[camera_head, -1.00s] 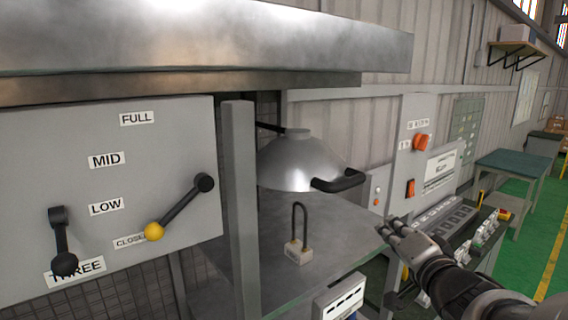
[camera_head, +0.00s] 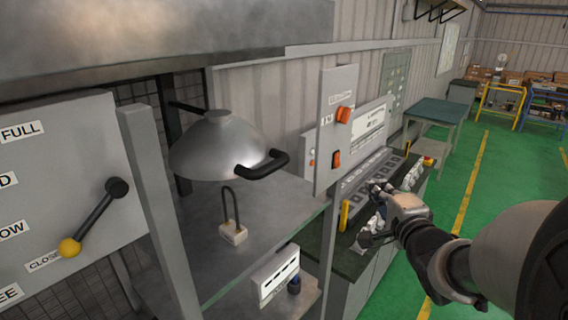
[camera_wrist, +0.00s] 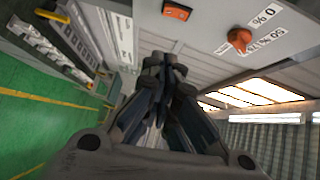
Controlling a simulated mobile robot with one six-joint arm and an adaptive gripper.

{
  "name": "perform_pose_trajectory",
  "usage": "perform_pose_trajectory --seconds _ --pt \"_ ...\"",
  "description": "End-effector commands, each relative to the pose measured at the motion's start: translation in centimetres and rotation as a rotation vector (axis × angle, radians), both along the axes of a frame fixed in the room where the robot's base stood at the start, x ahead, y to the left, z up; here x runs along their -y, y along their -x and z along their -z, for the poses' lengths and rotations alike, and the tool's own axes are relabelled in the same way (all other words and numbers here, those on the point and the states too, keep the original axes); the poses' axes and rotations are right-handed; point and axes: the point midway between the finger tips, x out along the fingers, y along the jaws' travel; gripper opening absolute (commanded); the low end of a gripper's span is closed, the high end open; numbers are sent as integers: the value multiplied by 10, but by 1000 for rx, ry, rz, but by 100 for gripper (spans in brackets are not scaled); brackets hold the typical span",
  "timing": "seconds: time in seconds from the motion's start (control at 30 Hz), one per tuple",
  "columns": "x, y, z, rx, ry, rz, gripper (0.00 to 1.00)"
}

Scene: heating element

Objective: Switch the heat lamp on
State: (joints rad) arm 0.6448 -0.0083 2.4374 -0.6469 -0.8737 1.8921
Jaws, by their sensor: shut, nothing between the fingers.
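The heat lamp (camera_head: 215,148) is a silver dome shade with a black handle (camera_head: 262,165), hanging over a grey metal shelf. A grey control panel (camera_head: 328,180) to its right carries an orange rotary knob (camera_head: 344,114) and an orange rocker switch (camera_head: 336,159). In the wrist view the knob (camera_wrist: 238,38) is at upper right, by percent labels, and the rocker switch (camera_wrist: 177,11) is at the top. My gripper (camera_head: 373,186) is shut and empty, to the right of the panel and touching neither control. Its fingers (camera_wrist: 163,66) also show in the wrist view.
A padlock (camera_head: 233,232) stands on the shelf (camera_head: 270,212) under the lamp. At left is a lever with a yellow knob (camera_head: 70,247). A bench with small items (camera_head: 350,250) lies beyond the panel. Green floor (camera_head: 470,200) is open at right.

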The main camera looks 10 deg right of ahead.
Motion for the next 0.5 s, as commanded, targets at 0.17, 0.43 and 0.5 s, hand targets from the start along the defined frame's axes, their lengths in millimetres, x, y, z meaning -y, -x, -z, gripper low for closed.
perform_pose_trajectory --seconds 0.17,0.43,0.5 --pt "4 -34 4 -2 -2 -4 0" --pt "14 -90 8 -3 0 -3 0" --pt "5 -99 9 -3 0 -6 0"
